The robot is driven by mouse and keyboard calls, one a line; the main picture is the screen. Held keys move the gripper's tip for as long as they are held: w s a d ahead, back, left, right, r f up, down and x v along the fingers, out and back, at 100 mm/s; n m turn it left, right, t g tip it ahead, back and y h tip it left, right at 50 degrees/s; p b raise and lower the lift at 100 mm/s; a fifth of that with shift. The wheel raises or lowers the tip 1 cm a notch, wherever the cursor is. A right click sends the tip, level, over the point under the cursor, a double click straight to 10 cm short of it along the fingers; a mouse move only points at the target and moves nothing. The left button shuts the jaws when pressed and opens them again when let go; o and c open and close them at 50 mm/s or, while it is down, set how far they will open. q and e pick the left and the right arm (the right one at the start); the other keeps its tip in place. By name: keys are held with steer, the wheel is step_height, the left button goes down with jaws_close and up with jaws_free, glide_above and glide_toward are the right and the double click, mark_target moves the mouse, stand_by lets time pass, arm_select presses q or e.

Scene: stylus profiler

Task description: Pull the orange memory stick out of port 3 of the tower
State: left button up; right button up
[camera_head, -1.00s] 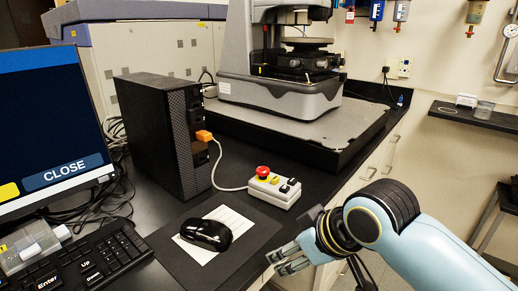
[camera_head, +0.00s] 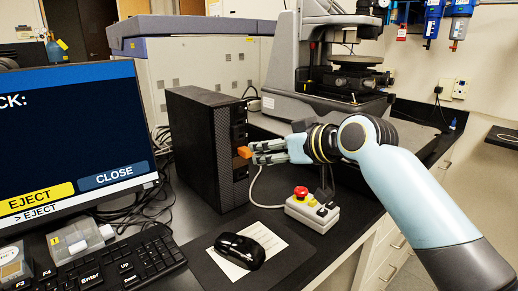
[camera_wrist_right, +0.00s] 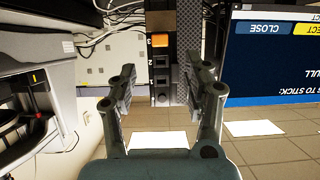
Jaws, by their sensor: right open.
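The black tower (camera_head: 205,145) stands upright on the dark bench. The orange memory stick (camera_head: 243,152) sticks out of its front face. In the right wrist view, which shows the tower upside down, the orange stick (camera_wrist_right: 160,41) is beside the number 3. My right gripper (camera_head: 256,153) is open, with its fingertips close to the stick's outer end. I cannot tell whether they touch it. In the right wrist view the open fingers (camera_wrist_right: 160,82) stand apart with nothing gripped between them. My left gripper is not in view.
The monitor (camera_head: 60,140) at left shows EJECT and CLOSE buttons. A control box (camera_head: 312,212) with a red button and cable stands below my right arm. A mouse (camera_head: 240,250) and keyboard (camera_head: 130,265) lie in front. The profiler (camera_head: 325,85) stands behind.

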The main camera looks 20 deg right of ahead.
mark_target(249, 151)
steer(key=x, duration=0.7)
steer(key=shift+w+a+f, duration=0.15)
steer(key=shift+w+f, duration=0.05)
steer(key=shift+w, duration=0.1)
steer(key=shift+c, duration=0.4)
jaws_close()
stand_by(0.4)
